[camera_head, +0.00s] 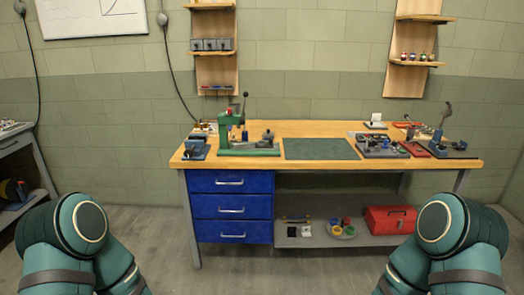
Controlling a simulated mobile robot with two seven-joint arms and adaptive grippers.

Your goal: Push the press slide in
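A green press (228,128) stands on the left half of the wooden workbench (300,171), with a dark lever and knob rising from it. Its green base (248,150) runs to the right, and a grey part (268,137) sits on that base. The press is small in view, and I cannot tell which part is the slide or how far in it is. My two arms show only as teal links at the lower left and lower right, well in front of the bench. Neither gripper is in view.
A dark green mat (320,149) lies bare in the bench middle. A grey tray of parts (380,147) and a blue lever tool (447,147) stand to the right. Blue drawers (231,205) and a red toolbox (390,219) are below. The floor before the bench is clear.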

